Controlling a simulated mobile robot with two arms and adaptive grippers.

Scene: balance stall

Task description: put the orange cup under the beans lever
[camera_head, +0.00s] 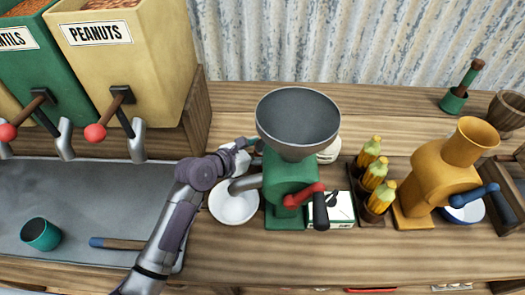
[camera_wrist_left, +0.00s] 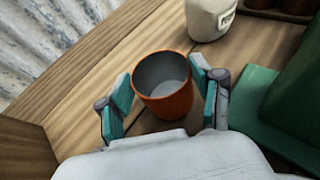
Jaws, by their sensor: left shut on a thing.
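The orange cup (camera_wrist_left: 170,105) is in the left wrist view, grey inside and empty, with its mouth toward the camera. My left gripper (camera_wrist_left: 163,92) is shut on it, a teal-padded finger on each side. I cannot tell whether the cup touches the wooden counter. In the head view my left gripper (camera_head: 243,150) reaches behind the green grinder (camera_head: 283,185), and the cup is hidden there. Levers with red knobs (camera_head: 95,133) show under the peanuts bin (camera_head: 130,55) and the green bin (camera_head: 45,75). No beans label is in view. My right gripper is not in view.
A white bowl (camera_head: 233,207) stands under the green grinder's spout. A teal cup (camera_head: 40,234) and a blue-handled tool (camera_head: 120,243) lie on the grey tray (camera_head: 80,190). Corn cobs (camera_head: 375,180) and a yellow grinder (camera_head: 437,175) stand right. A labelled white jar (camera_wrist_left: 210,18) is beyond the cup.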

